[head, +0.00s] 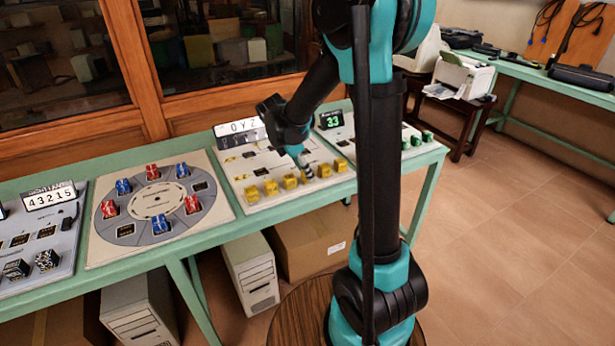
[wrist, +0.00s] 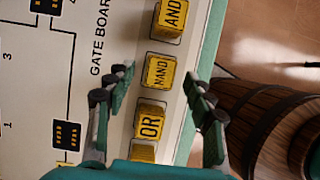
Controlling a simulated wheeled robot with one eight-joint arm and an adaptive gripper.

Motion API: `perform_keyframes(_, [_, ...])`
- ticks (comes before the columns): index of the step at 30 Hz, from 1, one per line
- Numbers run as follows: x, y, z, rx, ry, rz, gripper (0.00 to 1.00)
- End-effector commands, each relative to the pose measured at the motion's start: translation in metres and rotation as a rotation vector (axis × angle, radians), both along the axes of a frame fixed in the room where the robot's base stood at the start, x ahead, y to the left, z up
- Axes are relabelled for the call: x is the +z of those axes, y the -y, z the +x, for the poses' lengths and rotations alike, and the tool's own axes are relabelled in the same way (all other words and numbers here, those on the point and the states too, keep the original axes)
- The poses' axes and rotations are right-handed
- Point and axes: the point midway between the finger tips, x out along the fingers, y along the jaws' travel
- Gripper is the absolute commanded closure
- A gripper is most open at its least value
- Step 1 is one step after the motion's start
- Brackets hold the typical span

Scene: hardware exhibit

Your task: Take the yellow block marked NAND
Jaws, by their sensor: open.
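The yellow block marked NAND (wrist: 159,72) sits on the cream gate board (wrist: 105,95) in the wrist view, between a yellow AND block (wrist: 172,18) and a yellow OR block (wrist: 150,122). My gripper (wrist: 158,76) is open and empty above the row, its fingertips to the left and right of the NAND block in the picture. The remaining height above it is hard to judge. In the head view my gripper (head: 303,165) is over the row of yellow blocks (head: 271,187); their labels are too small to read there.
The neighbouring yellow blocks stand close along the board's front edge. Left of this board is a panel (head: 105,240) with red and blue blocks. Green blocks (head: 416,140) stand to the right. A wooden barrel (wrist: 250,110) is beyond the table edge.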

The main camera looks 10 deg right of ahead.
Motion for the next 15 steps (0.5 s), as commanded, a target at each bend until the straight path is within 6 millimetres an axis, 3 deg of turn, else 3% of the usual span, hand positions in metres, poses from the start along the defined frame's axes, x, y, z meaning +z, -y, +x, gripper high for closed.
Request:
perform_keyframes(4, [-0.0123, 0.0051, 0.0021, -0.001, 0.000, 0.000, 0.47])
perform_keyframes(11, [-0.0141, 0.0057, 0.0021, 0.000, 0.000, 0.000, 0.47])
perform_keyframes(15, [-0.0139, 0.0055, 0.0021, 0.000, 0.000, 0.000, 0.61])
